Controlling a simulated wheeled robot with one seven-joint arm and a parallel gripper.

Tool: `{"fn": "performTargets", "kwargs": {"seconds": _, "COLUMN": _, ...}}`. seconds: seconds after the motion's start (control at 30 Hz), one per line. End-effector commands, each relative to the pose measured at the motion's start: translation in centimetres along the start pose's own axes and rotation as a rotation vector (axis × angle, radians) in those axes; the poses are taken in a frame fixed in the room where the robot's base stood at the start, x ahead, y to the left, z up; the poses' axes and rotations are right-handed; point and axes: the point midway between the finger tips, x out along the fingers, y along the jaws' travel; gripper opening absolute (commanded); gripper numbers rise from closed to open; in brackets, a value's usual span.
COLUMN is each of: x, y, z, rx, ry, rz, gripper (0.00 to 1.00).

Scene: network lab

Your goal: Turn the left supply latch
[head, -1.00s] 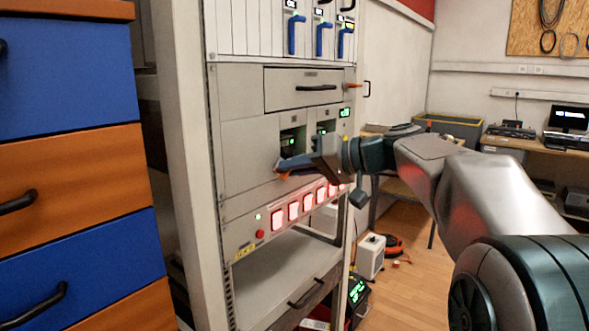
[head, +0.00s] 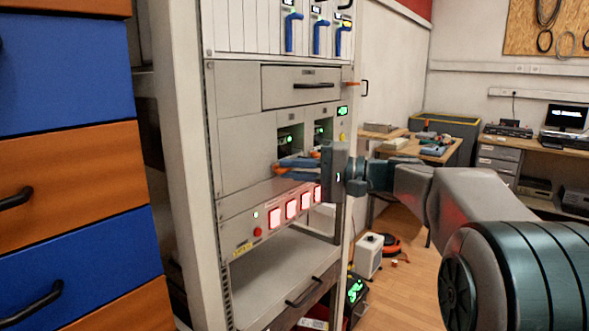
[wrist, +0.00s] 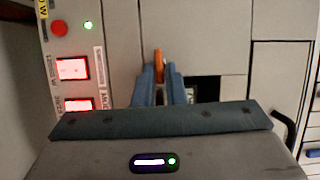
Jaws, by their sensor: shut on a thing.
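The left supply latch (head: 279,170) is a small orange handle on the grey rack panel, low beside the left bay window (head: 290,138). In the wrist view the orange latch (wrist: 158,64) stands upright in the picture between my two blue fingertips. My gripper (head: 284,166) reaches in from the right and is shut on this latch. Its fingers hide much of the latch, and its exact angle on the panel is hard to tell. Another orange piece (head: 315,154) shows by the right bay window (head: 321,132), just above my fingers.
Below my gripper run several lit red switches (head: 291,209) and a red button (head: 257,232). Above is a drawer (head: 300,87) with a black handle and an orange lever (head: 352,84) at its right. Blue and orange drawers (head: 70,170) stand close on the left.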

Motion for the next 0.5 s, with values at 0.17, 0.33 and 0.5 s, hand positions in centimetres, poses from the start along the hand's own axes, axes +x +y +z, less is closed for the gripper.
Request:
{"fn": "performTargets", "kwargs": {"seconds": 0.17, "x": -0.03, "y": 0.08, "z": -0.05, "rx": 0.037, "ry": 0.002, "rz": -0.015, "gripper": 0.00}}
{"fn": "performTargets", "kwargs": {"seconds": 0.33, "x": -0.02, "y": 0.10, "z": -0.04, "rx": 0.047, "ry": 0.002, "rz": -0.019, "gripper": 0.00}}
{"fn": "performTargets", "kwargs": {"seconds": 0.5, "x": -0.02, "y": 0.10, "z": -0.04, "rx": 0.047, "ry": 0.002, "rz": -0.019, "gripper": 0.00}}
